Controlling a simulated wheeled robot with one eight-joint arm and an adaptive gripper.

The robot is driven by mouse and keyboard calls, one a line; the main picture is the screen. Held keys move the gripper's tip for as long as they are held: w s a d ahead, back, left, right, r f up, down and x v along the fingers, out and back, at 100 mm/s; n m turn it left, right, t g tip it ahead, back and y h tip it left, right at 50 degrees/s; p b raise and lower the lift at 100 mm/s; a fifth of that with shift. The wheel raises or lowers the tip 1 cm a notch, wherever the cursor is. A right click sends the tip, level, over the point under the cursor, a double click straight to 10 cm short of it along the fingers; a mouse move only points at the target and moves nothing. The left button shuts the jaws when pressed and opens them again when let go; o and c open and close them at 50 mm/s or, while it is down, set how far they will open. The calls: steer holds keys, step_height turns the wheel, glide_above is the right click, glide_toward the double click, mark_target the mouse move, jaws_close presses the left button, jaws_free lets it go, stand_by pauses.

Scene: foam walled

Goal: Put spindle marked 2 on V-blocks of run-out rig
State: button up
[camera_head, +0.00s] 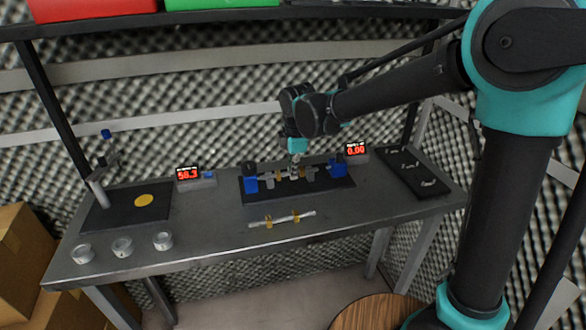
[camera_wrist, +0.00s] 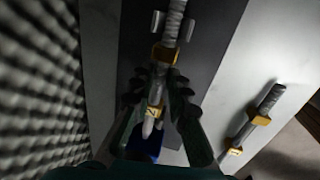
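The run-out rig is a dark plate (camera_head: 330,186) with blue end posts (camera_head: 250,182), one of which also shows in the wrist view (camera_wrist: 145,152). A grey spindle with gold collars (camera_head: 284,175) lies across the rig between the posts. In the wrist view this spindle (camera_wrist: 173,22) runs between my fingers, and its lower collar (camera_wrist: 155,112) bears a mark that looks like a 2.
A second spindle (camera_head: 283,220) with gold collars lies on the grey bench in front of the rig; it shows in the wrist view (camera_wrist: 262,118).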

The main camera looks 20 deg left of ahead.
steer(key=shift+o, duration=1.4)
step_height(320, 180, up, 12)
steer(key=s+d, duration=0.1)
steer(key=s, duration=0.1)
steer(key=shift+d, duration=0.15)
